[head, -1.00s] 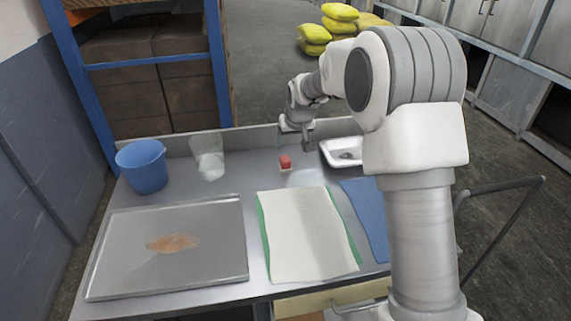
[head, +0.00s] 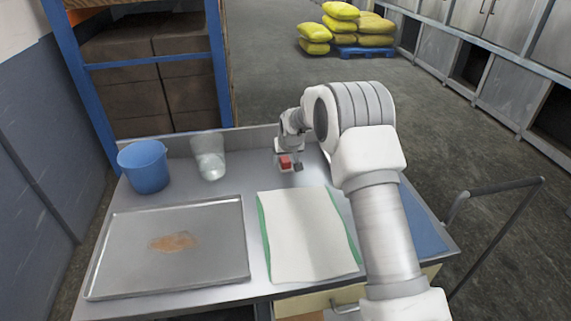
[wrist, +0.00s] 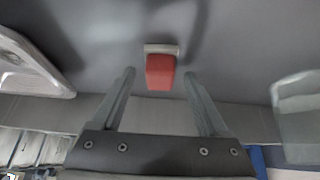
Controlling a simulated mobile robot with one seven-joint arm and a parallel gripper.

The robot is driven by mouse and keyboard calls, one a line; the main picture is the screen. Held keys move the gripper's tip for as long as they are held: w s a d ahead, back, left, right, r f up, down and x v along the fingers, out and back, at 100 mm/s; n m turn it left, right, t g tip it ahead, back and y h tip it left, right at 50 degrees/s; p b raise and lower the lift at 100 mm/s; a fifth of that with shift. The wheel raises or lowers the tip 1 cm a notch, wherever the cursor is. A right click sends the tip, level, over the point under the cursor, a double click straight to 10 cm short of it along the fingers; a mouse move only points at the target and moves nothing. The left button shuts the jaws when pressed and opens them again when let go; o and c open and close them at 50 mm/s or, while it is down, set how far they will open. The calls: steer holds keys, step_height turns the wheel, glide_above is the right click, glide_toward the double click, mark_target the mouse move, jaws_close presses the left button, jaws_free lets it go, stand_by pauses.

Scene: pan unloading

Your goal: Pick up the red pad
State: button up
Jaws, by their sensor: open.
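The red pad (head: 285,161) is a small red block with a pale base, lying on the grey metal table toward its back edge. In the wrist view the red pad (wrist: 160,72) sits just beyond the fingertips, in line with the gap between them. My gripper (head: 290,166) is at the pad in the head view, with the pad showing beside a dark fingertip. In the wrist view my gripper (wrist: 158,75) has its two fingers spread apart and nothing held between them.
A clear container (head: 208,157) and a blue bucket (head: 143,166) stand to the left. A metal tray (head: 125,220) with a brown stain lies at front left. A white cloth (head: 305,235) over green lies in front.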

steer(key=shift+w+f, duration=0.15)
steer(key=shift+f, duration=0.1)
steer(key=shift+c, duration=0.3)
jaws_close()
steer(key=shift+r, duration=0.2)
